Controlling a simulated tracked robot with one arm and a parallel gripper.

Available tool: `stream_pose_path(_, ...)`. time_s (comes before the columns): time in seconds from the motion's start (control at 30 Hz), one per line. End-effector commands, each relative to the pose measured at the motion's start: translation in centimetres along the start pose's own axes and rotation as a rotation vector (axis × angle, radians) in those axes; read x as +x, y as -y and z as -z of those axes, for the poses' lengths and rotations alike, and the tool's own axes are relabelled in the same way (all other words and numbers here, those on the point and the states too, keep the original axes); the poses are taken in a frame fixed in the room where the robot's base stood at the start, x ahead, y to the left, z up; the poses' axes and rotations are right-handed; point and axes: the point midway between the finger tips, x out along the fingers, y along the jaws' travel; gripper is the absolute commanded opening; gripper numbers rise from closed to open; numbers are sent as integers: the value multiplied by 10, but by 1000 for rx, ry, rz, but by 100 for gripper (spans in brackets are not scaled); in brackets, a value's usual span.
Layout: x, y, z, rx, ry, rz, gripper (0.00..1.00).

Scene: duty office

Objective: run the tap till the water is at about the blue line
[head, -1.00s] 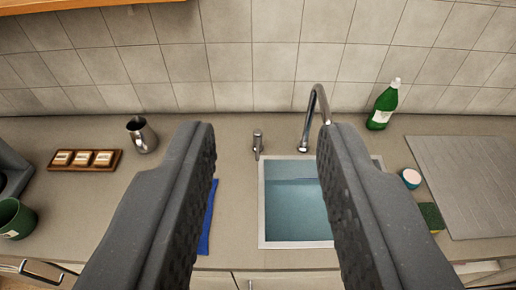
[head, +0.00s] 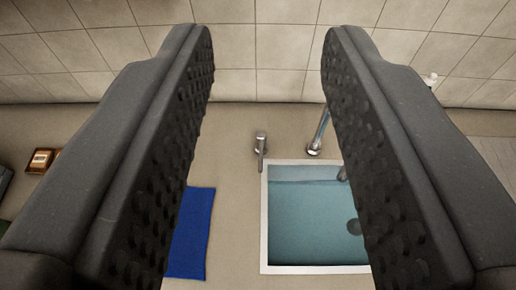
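My gripper (head: 267,40) is open and empty, its two dark fingers wide apart. The sink (head: 264,225) has a pale rim and blue-green water (head: 305,220) in it, with a dark round drain showing through. A thin darker blue line (head: 300,182) runs along the sink's back wall; I cannot tell whether it is the mark or the water's edge. The metal tap (head: 319,132) stands behind the sink, mostly hidden by my right finger. Its separate lever (head: 260,146) stands to the left, between my fingers in the picture. I see no water stream; the spout is partly hidden.
A blue cloth (head: 191,235) lies on the counter (head: 232,245) left of the sink. A wooden tray (head: 42,160) with small blocks is at the far left. The white cap (head: 430,79) of a bottle shows behind the right finger. The tiled wall (head: 268,85) closes off the back.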

Motion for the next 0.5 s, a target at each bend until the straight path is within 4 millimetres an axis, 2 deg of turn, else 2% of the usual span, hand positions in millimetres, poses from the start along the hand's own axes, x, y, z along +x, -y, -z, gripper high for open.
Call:
stream_pose_path(0.27, 6, -3, -6, 9, 6, 1, 33)
stream_pose_path(0.37, 28, -17, -32, 49, 27, 5, 33)
stream_pose_path(0.47, 70, -39, -84, 124, 66, 15, 33)
stream_pose_path(0.5, 89, -48, -111, 164, 85, 23, 33)
